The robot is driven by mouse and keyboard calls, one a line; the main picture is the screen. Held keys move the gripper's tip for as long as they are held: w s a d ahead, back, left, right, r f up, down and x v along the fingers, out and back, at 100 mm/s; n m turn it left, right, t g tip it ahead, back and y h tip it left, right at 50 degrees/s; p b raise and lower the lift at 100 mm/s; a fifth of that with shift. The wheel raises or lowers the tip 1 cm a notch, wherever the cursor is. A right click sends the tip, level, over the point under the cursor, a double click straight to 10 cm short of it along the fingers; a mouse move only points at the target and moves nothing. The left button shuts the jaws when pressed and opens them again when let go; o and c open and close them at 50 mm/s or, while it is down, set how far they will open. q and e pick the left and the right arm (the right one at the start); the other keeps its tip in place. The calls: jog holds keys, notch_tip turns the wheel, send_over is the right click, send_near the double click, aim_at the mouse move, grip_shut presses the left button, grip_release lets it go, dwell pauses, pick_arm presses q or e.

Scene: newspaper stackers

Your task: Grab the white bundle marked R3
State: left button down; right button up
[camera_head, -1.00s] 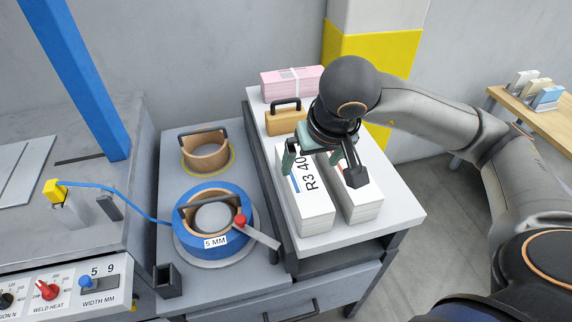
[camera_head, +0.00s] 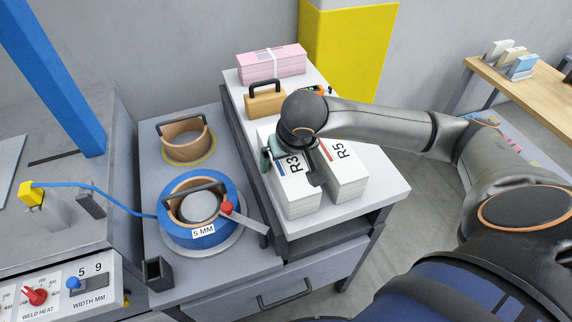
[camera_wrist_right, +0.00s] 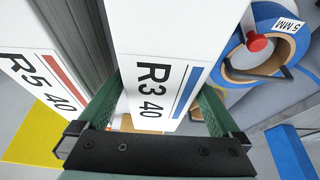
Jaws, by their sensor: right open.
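The white bundle marked R3 (camera_head: 294,187) lies on the white-topped stand, with black lettering and a blue stripe. It also shows in the right wrist view (camera_wrist_right: 165,35). A second white bundle marked R5 (camera_head: 346,167), with a red stripe, lies to its right; in the right wrist view it shows on the left (camera_wrist_right: 45,45). My right gripper (camera_head: 290,168) is open over R3. In the right wrist view its green fingers (camera_wrist_right: 161,110) are on either side of R3, one toward the gap beside R5. Contact cannot be told. My left gripper is not in view.
A pink bundle (camera_head: 272,64) and a tan block with a black handle (camera_head: 265,102) stand behind on the same top. A blue strap coil (camera_head: 180,229) marked 5 MM lies to the left. A yellow-painted column (camera_head: 350,55) rises behind.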

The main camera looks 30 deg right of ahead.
jog(key=shift+w+f, duration=0.25)
jog(key=shift+f, duration=0.3)
grip_shut()
jog(key=shift+w+r, duration=0.1)
jog(key=shift+r, duration=0.05)
dwell(0.5)
